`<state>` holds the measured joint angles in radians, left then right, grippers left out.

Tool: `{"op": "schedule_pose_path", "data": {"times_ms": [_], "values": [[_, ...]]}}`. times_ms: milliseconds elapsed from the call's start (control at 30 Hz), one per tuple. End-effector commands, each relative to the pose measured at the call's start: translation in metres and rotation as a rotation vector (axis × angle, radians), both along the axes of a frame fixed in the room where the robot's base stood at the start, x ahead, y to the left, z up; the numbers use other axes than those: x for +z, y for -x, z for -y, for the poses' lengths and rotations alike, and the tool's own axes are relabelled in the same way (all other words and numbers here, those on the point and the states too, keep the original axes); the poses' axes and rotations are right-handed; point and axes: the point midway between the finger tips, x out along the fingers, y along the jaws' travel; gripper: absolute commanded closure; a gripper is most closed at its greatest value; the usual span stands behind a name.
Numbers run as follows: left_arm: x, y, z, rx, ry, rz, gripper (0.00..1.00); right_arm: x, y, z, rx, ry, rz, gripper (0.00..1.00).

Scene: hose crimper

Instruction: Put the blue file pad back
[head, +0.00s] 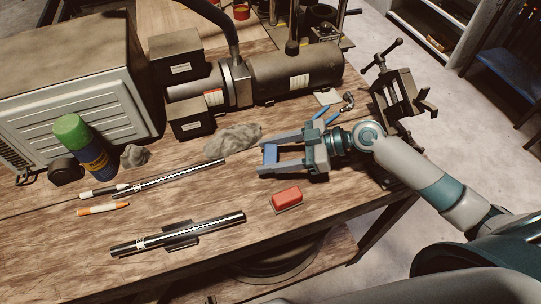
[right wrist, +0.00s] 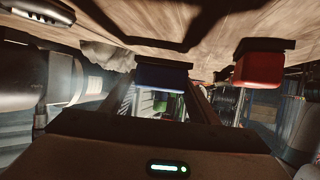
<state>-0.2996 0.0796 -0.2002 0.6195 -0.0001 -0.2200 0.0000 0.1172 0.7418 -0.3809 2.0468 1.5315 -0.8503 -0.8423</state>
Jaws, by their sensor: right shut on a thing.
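The blue file pad (head: 270,153) is a small blue block between the fingertips of my right gripper (head: 271,154). The gripper reaches in from the right over the wooden table and is shut on the pad. In the right wrist view the blue pad (right wrist: 161,76) shows between the fingers, with a dark plate on its table side. I cannot tell whether the pad touches the table. My left gripper is in neither view.
A red file pad (head: 286,197) lies on the table (head: 75,250) just in front of my right gripper. A grey rag (head: 232,138) lies behind and left. A vise (head: 395,90) stands at the right edge.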

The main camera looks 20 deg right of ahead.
Motion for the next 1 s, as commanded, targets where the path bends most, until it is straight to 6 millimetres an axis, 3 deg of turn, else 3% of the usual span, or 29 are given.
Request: {"op": "schedule_pose_path", "data": {"times_ms": [200, 633, 667, 733, 1000], "values": [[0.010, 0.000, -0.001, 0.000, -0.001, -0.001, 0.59, -0.017, 0.000, 0.000, -0.002, -0.001, -0.001, 0.72], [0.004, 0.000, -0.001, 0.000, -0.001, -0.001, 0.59, -0.022, 0.000, 0.000, 0.000, -0.001, 0.000, 0.72], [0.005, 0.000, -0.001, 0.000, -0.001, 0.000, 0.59, -0.022, 0.000, 0.000, 0.000, 0.000, 0.000, 0.41], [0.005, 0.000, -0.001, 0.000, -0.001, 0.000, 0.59, -0.021, 0.000, 0.000, 0.000, 0.000, 0.000, 0.27], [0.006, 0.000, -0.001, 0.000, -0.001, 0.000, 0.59, -0.021, 0.000, 0.000, 0.000, 0.000, -0.001, 0.27]]}}
